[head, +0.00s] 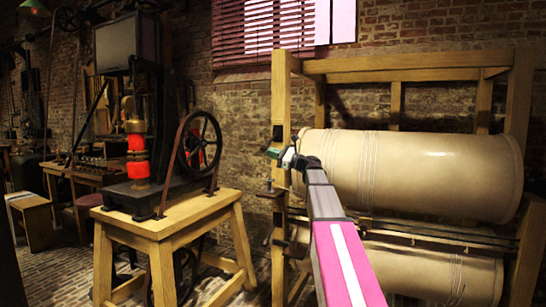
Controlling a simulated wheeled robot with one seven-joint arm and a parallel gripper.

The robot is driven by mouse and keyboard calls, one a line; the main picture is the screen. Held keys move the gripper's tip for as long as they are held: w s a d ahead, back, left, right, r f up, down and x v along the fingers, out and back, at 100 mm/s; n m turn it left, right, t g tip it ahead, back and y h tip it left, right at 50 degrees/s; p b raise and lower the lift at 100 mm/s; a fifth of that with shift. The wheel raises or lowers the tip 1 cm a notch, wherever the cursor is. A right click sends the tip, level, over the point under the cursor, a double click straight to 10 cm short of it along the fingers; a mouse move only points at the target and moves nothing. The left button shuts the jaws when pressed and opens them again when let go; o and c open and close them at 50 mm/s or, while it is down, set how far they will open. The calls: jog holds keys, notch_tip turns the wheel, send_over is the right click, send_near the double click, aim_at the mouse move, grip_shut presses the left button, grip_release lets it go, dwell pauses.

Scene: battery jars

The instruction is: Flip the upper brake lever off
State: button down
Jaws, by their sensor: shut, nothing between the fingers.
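Two large cream drums lie one above the other in a wooden frame at the right: the upper drum (420,175) and the lower drum (430,270). My arm reaches from the bottom centre up to the frame's left post. My gripper (276,153) is small in view at that post, near the left end of the upper drum, with its fingers shut and empty. A dark lever-like part (271,194) sticks out at the post below my gripper; it may be the upper brake lever, but its position is unclear. Whether my gripper touches any lever cannot be told.
The wooden frame (282,90) stands against a brick wall. A wooden stand (170,222) with a black flywheel machine (198,145) is to the left. Brick floor shows between the stand and frame.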

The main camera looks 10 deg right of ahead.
notch_tip(320, 180, up, 12)
jog(key=s+m+t+h, duration=0.1)
jog(key=m+t, duration=0.3)
jog(key=m, duration=0.7)
jog(key=shift+a+f+m+h, duration=0.2)
jog(key=shift+a+m+h, duration=0.25)
jog(key=shift+h, duration=0.35)
jog(key=shift+s, duration=0.1)
